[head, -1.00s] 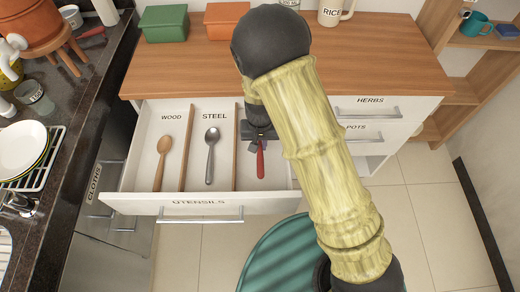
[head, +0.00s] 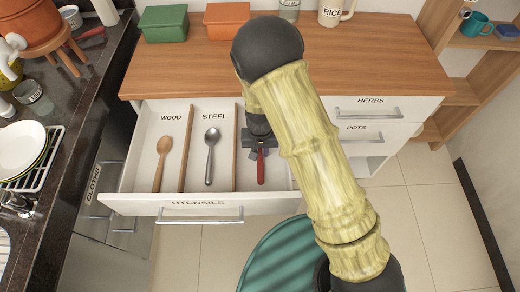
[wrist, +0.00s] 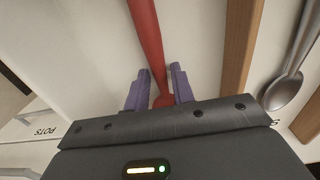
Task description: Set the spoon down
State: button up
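A red utensil (head: 261,168), its head hidden, lies in the right compartment of the open utensils drawer (head: 185,208). Its handle points toward the drawer front. In the wrist view the red utensil (wrist: 147,45) runs between the two purple fingers of my gripper (wrist: 160,75). The fingers stand apart with narrow gaps beside it, so my gripper looks open around it, low in the drawer. A wooden spoon (head: 161,160) lies in the compartment marked WOOD. A steel spoon (head: 211,152) lies in the one marked STEEL, and also shows in the wrist view (wrist: 283,92).
Wooden dividers (head: 236,160) separate the compartments, one close beside my gripper. The counter (head: 370,65) above holds a green box (head: 165,23), an orange box (head: 227,21) and a RICE jar (head: 332,12). Closed drawers (head: 380,108) are at the right.

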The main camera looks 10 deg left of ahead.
jog(key=shift+o, duration=0.6)
jog(key=shift+r, duration=0.1)
notch_tip(320, 180, up, 12)
jog(key=p, duration=0.1)
jog(key=shift+r, duration=0.1)
dwell(0.6)
jog(key=s+d+r+m+t, duration=0.1)
jog(key=s+d+r, duration=0.1)
jog(key=d, duration=0.6)
jog(key=s+d+r, duration=0.2)
jog(key=d+r, duration=0.3)
jog(key=d, duration=0.4)
jog(key=s+d+r+m+t, duration=0.1)
jog(key=s+d+r, duration=0.2)
jog(key=d, duration=0.5)
jog(key=shift+d+r+m+t, duration=0.3)
jog(key=shift+r, duration=0.2)
jog(key=shift+s, duration=0.1)
